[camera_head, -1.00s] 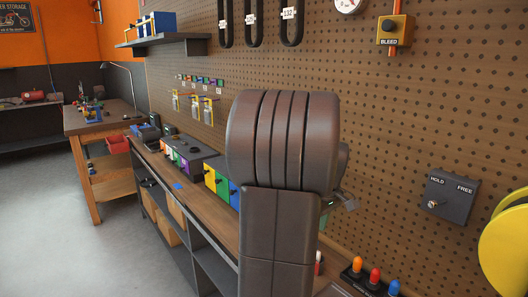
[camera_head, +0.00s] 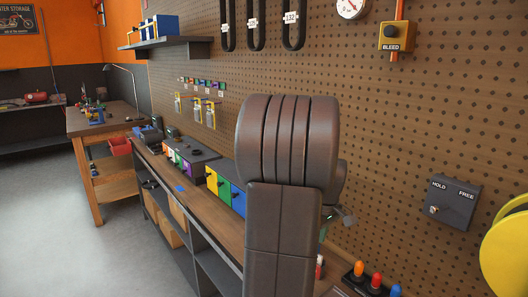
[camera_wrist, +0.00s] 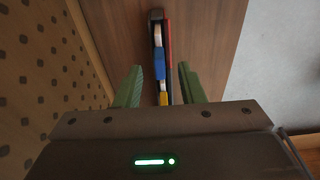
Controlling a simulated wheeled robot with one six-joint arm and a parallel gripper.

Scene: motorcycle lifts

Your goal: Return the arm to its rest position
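My arm (camera_head: 287,150) stands large and dark in the middle of the head view and hides most of my gripper. In the wrist view my gripper (camera_wrist: 160,82) shows two green fingers spread apart, with nothing held between them. Beyond the fingers lies a brown wooden surface (camera_wrist: 205,50). On it, a narrow row of white, blue, yellow and red parts (camera_wrist: 159,62) shows through the gap, apart from both fingers.
The workbench (camera_head: 205,215) carries coloured boxes (camera_head: 225,187). Open floor (camera_head: 85,245) lies left.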

